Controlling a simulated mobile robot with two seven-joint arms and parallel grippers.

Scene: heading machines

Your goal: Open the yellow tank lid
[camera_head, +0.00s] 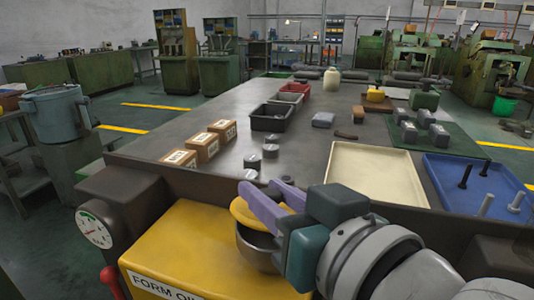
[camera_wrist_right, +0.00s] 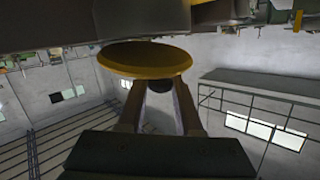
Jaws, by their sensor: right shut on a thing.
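The yellow tank (camera_head: 185,250), marked "FORM OIL", stands at the bottom of the head view with a round metal neck (camera_head: 257,252) on top. Its round yellow lid (camera_head: 244,214) is over the neck, and a dark opening shows below the lid's edge, so it looks tilted or lifted. My right gripper (camera_head: 262,194) reaches in from the right, its purple fingers over the lid. In the right wrist view the lid (camera_wrist_right: 140,60) is just beyond the fingers, which close on its dark knob (camera_wrist_right: 160,86). My left gripper is not in view.
A gauge (camera_head: 94,228) and a red handle (camera_head: 111,281) are at the tank's left.

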